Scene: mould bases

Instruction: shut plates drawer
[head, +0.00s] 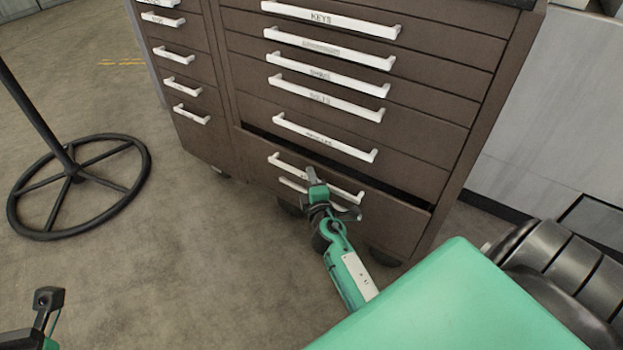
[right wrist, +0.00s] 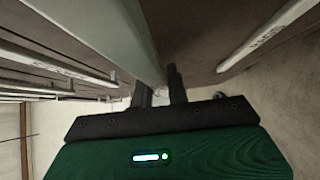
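The brown cabinet (head: 400,125) has a low, wide drawer (head: 395,217) standing slightly out, with a dark gap along its top edge. Its white handle (head: 290,165) is partly covered by my right gripper (head: 322,190), so I cannot read its label. The right gripper is at this handle, in front of the drawer face. In the right wrist view its two dark fingers (right wrist: 160,92) show a narrow gap at the end of a pale bar; whether they grip it is unclear. Part of my left gripper (head: 46,300) shows at the lower left, away from the cabinet.
The drawers above, such as the one labelled KEYS (head: 330,18), look closed, as do the narrow left ones (head: 180,85). A black ring-based stand (head: 78,178) is at the left. A black ribbed object (head: 560,265) is at the right. The floor before the cabinet is open.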

